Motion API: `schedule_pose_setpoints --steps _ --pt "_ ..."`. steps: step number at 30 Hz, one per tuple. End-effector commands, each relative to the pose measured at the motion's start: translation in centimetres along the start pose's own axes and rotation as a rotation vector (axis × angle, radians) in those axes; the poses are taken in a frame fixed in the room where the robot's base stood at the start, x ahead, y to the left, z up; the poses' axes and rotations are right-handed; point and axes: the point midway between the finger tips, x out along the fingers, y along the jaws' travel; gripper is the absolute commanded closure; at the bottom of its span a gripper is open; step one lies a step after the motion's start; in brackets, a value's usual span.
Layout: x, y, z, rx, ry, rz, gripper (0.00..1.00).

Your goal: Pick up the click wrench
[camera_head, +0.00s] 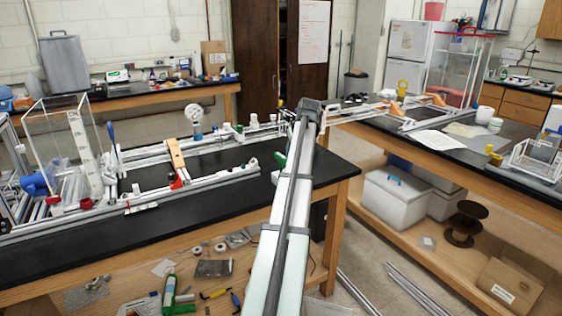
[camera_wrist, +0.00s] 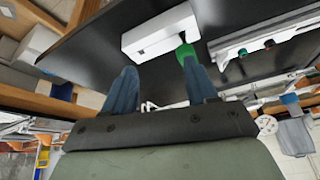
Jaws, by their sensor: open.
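I cannot pick out the click wrench for certain in either view. My gripper (camera_wrist: 159,66) is open, its two blue fingers apart with nothing held between them. In the wrist view, a white box-like block (camera_wrist: 162,32) with a dark slot lies beyond the fingertips. A green piece (camera_wrist: 186,51) shows at the right fingertip; I cannot tell whether they touch. In the head view my arm reaches up from the bottom centre to the bench's right end, and it hides the gripper.
An extrusion frame (camera_head: 222,176) lies on the black bench (camera_head: 110,236) at left. An orange bracket (camera_head: 176,157) and a round gauge (camera_head: 194,113) sit on it. A second bench (camera_head: 458,166) stands at right, with papers and bins. Bare black bench top shows along the front edge.

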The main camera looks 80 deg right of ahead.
Motion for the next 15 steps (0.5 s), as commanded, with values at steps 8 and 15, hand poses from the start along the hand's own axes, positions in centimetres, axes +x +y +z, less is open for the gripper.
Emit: schedule_pose_setpoints --steps 8,15 --pt "-4.2 -4.2 -5.2 -0.254 -0.049 -0.074 0.43" --pt "-3.1 -4.7 -5.2 -0.275 -0.055 -0.081 0.43"
